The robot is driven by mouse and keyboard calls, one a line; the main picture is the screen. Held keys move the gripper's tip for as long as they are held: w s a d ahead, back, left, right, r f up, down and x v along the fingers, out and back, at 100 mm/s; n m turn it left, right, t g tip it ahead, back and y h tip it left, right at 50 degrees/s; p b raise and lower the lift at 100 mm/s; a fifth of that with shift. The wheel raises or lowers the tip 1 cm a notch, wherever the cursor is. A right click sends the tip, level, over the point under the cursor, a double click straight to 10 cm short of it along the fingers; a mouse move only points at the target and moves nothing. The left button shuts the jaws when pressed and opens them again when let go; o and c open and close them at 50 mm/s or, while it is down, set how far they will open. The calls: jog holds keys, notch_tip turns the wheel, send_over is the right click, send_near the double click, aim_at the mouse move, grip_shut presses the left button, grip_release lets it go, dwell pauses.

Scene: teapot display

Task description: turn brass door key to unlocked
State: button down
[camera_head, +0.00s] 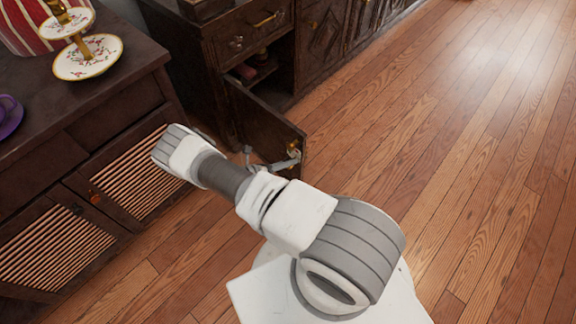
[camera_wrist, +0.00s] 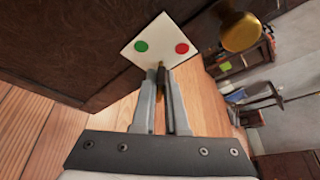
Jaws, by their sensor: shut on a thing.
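The brass key (camera_wrist: 160,90) shows as a small brass piece between my fingertips in the wrist view. My gripper (camera_wrist: 160,76) is shut on it, at the lower corner of a white plate (camera_wrist: 160,36). The plate has a green dot on its left and a red dot on its right. Most of the key is hidden by the fingers, so its exact turn cannot be told. A brass knob (camera_wrist: 240,32) sticks out to the right. In the head view, my gripper (camera_head: 282,164) is at the edge of the open dark wood door (camera_head: 262,122).
The door belongs to a dark cabinet (camera_head: 228,75) with an open compartment. Wooden floor (camera_head: 450,130) to the right is clear.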

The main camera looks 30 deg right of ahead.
jog(key=n+g+h, duration=0.1)
jog(key=n, duration=0.2)
jog(key=shift+f, duration=0.15)
jog(key=n+g+h, duration=0.1)
jog(key=n+h, duration=0.1)
jog(key=n, duration=0.2)
jog(key=shift+n, duration=0.4)
dwell(0.4)
jog(key=c, duration=0.9)
grip_release()
jog(key=shift+c, duration=0.2)
jog(key=shift+a, duration=0.15)
jog(key=a, duration=1.1)
jog(key=shift+w+a, duration=0.4)
